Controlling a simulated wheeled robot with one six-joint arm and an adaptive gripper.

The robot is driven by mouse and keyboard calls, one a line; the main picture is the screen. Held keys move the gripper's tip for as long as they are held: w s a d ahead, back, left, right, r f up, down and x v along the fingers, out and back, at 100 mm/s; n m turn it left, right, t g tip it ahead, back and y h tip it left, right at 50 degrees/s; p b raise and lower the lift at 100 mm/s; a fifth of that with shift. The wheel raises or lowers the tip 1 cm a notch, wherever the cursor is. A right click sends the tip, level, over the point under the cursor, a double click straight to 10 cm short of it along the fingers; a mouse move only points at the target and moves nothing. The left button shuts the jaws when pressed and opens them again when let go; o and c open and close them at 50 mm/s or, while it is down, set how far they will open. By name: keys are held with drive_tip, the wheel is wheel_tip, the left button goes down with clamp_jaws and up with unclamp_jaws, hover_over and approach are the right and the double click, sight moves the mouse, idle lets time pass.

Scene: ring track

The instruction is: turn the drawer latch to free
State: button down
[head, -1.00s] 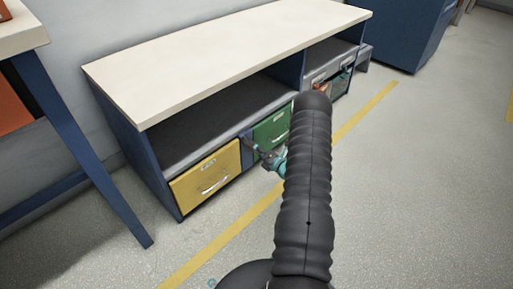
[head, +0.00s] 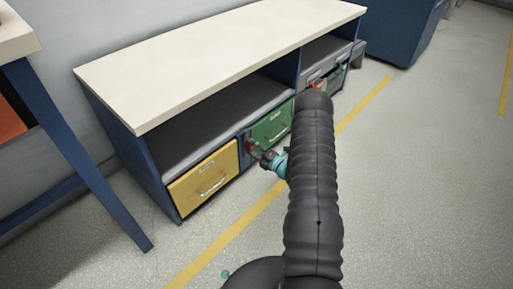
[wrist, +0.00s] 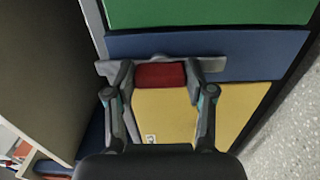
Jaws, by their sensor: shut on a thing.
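The drawer latch has a red grip (wrist: 160,76) on a grey bar (wrist: 212,64). In the wrist view the bar lies along the blue post (wrist: 262,54) between the green drawer (wrist: 205,12) and the yellow drawer (wrist: 240,105). My gripper (wrist: 160,82) has one finger on each side of the red grip and is shut on it. In the head view my gripper (head: 257,153) is at the post, with a bit of red (head: 250,146) at its tips. The yellow drawer (head: 205,180) and green drawer (head: 273,126) look closed.
The bench has a pale top (head: 215,58) and an open dark shelf (head: 215,118) above the drawers. Another red piece (head: 318,85) shows near a grey front at the right. A blue table leg (head: 85,165) stands at left. The floor in front is clear, with a yellow line (head: 232,235).

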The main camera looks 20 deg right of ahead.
drive_tip(key=shift+w, duration=0.1)
drive_tip(key=shift+c, duration=2)
unclamp_jaws()
drive_tip(key=v, duration=1.2)
